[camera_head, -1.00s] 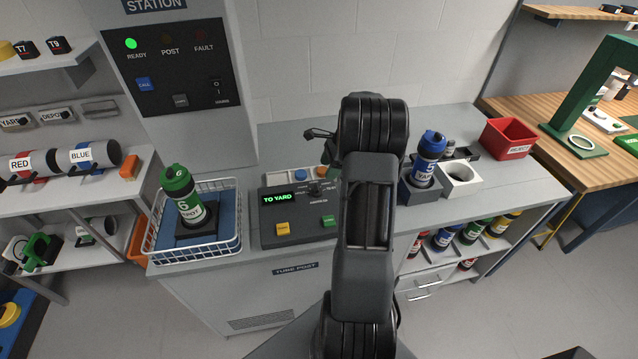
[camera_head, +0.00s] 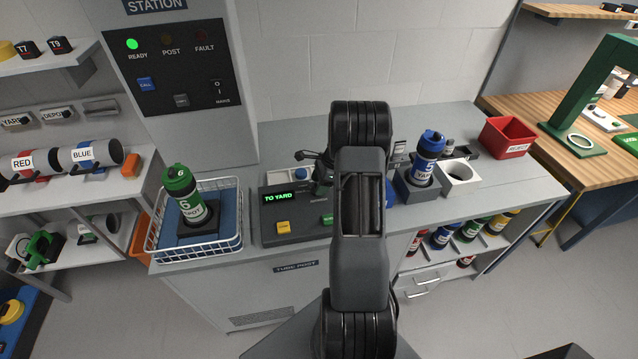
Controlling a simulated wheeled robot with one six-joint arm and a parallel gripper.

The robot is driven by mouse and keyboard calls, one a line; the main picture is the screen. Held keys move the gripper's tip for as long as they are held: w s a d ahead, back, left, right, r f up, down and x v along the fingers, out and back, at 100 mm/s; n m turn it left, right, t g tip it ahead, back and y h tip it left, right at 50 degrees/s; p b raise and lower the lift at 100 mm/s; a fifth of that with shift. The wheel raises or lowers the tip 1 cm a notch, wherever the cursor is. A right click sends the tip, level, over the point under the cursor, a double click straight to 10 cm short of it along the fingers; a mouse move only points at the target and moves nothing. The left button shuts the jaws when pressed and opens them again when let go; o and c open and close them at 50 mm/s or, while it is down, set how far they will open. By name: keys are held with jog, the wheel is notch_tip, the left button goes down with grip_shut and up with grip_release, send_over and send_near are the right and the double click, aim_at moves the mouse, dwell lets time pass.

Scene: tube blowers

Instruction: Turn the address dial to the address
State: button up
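The grey tube-post console (camera_head: 262,228) sits on the counter left of my arm. Its green display (camera_head: 287,198) reads TO YARD. A yellow button (camera_head: 283,227) is on its lower front, and a green button (camera_head: 327,219) is partly covered by my arm. The dial area on the console's upper right is mostly hidden behind my arm and gripper, so I cannot read the dial. My gripper (camera_head: 322,178), dark and partly hidden by my arm, is over that area. I cannot tell whether it touches the dial or how its fingers stand.
A white wire basket (camera_head: 156,240) with a green canister (camera_head: 184,196) stands left of the console. The READY lamp (camera_head: 132,45) glows green.

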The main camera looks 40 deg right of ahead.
jog(key=c, duration=0.7)
jog(key=shift+a, duration=0.15)
jog(key=shift+c, duration=0.7)
